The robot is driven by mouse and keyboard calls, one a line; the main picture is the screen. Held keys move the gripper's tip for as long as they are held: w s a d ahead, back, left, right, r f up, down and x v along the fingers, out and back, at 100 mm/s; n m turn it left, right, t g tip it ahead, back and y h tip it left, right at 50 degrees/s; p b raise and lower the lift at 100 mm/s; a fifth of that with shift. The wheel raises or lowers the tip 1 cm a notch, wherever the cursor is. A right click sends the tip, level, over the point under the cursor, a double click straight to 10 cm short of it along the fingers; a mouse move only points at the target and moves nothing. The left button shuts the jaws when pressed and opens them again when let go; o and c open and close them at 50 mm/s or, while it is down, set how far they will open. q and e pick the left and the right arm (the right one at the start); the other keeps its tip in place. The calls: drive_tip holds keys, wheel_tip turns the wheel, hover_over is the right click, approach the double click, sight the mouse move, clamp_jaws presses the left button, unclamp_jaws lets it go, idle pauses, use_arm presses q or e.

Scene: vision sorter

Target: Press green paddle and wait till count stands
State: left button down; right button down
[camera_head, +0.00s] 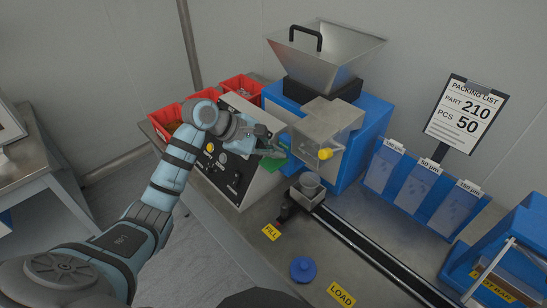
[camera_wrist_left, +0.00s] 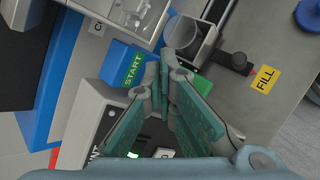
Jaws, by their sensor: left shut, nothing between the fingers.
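A green paddle (camera_head: 272,163) shows just under my left gripper (camera_head: 276,148), beside the blue sorter machine (camera_head: 374,116). In the left wrist view a green piece (camera_wrist_left: 198,84) shows beside the fingers, and a green START label (camera_wrist_left: 132,68) sits on a blue block. My left gripper (camera_wrist_left: 166,70) is shut and empty, with its tips close to the green piece; I cannot tell whether they touch. A display with a lit green mark (camera_wrist_left: 133,155) is partly hidden by the gripper, and its count is unreadable. My right gripper is not in view.
A grey cup (camera_head: 309,184) stands at the end of a dark rail (camera_head: 365,247) in front of the machine. A control box (camera_head: 233,185) with knobs, red bins (camera_head: 241,88), a blue lid (camera_head: 303,269) and a packing list (camera_head: 463,112) reading 50 pieces stand around.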

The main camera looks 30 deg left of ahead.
sight(274, 162)
use_arm(q)
drive_tip(key=shift+r, duration=0.3)
drive_tip(key=shift+r+p, duration=1.65)
drive_tip(key=shift+r, duration=0.85)
drive_tip(key=shift+f, duration=0.1)
